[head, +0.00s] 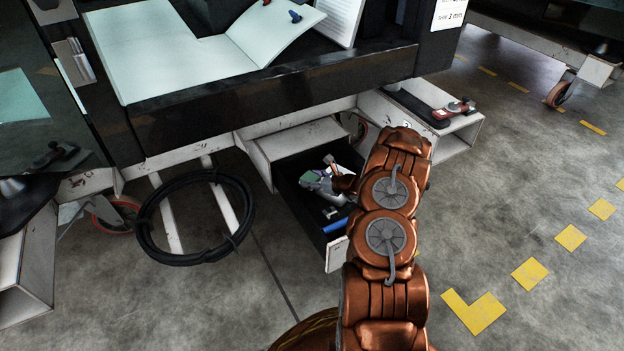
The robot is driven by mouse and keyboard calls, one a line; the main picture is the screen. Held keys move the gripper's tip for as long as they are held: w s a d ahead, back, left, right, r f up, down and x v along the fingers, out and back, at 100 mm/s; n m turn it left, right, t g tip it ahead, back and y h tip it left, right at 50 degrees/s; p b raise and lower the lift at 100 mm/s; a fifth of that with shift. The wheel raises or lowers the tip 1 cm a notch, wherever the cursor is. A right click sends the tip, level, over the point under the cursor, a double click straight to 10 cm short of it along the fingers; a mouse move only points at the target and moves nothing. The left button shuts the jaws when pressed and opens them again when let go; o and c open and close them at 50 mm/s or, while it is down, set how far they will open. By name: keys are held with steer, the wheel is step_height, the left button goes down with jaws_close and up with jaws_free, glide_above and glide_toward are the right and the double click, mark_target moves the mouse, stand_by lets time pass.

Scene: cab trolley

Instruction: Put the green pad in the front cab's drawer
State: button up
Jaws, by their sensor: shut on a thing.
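The front cab's drawer (289,197) is pulled open under the trolley, its dark inside facing up. The green pad (307,179) shows as a small green patch at the left side of my gripper (313,182). My gripper is shut on the green pad and is over or inside the open drawer. I cannot tell whether the pad touches the drawer floor. My arm hides the drawer's right part, and the fingertips are small and hard to make out.
A blue item (336,225) and a small tool lie in the drawer's front part. A black cable coil (148,222) lies left of the drawer. The floor at right is clear, with yellow markings (475,312).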

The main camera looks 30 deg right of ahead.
steer(key=shift+f, duration=0.45)
steer(key=o, duration=1.2)
steer(key=shift+r, duration=0.2)
